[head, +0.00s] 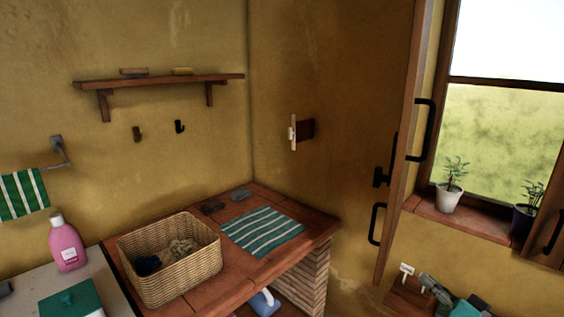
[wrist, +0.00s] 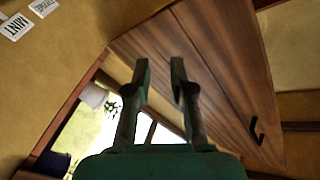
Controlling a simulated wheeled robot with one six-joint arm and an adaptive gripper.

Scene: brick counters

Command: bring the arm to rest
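My gripper (wrist: 160,68) shows in the wrist view with its two dark green fingers apart and nothing between them. Behind the fingers are a wooden shutter or door panel and a bright window. In the head view my gripper (head: 432,284) is small at the lower right edge, below the window and in front of the yellow wall. Its fingers are too small there to make out clearly. The rest of my arm is mostly cut off by the frame's bottom edge.
A wicker basket (head: 196,277) and a striped cloth (head: 290,228) are on the tiled counter (head: 237,290). An open wooden shutter (head: 402,150) juts out left of the window. Potted plants (head: 447,198) stand on the sill. A pink bottle (head: 68,247) stands at left.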

